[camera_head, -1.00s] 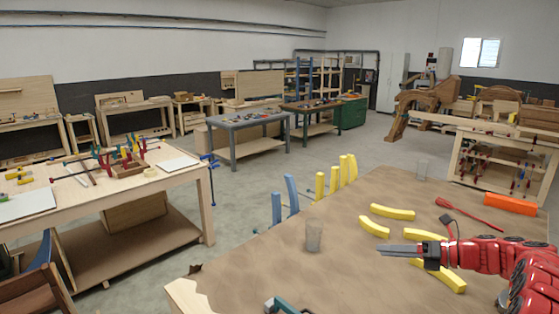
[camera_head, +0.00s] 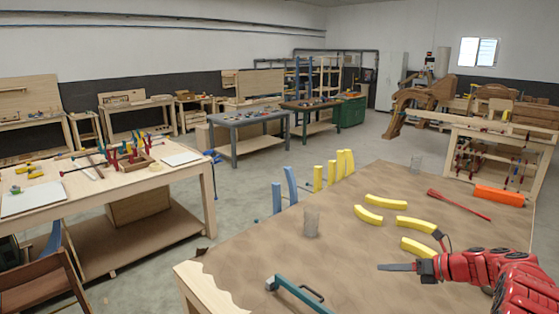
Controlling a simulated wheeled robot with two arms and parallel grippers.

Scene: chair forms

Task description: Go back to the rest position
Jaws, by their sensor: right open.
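My right gripper (camera_head: 397,267) reaches in from the right over the brown-covered workbench (camera_head: 270,245). Its jaws are open and hold nothing. It is seen nearly edge-on, so the gap between its fingers hardly shows. It is just below the nearest yellow curved piece (camera_head: 417,247) in the picture and appears clear of it. My red right arm fills the lower right corner. My left gripper is out of view.
More yellow curved pieces (camera_head: 387,200) lie on the bench. Upright yellow pieces (camera_head: 318,178) and blue pieces (camera_head: 290,186) stand along its left edge. A clear cup (camera_head: 311,221), teal tool (camera_head: 297,291), red tool (camera_head: 460,205) and orange block (camera_head: 499,195) surround free bench surface.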

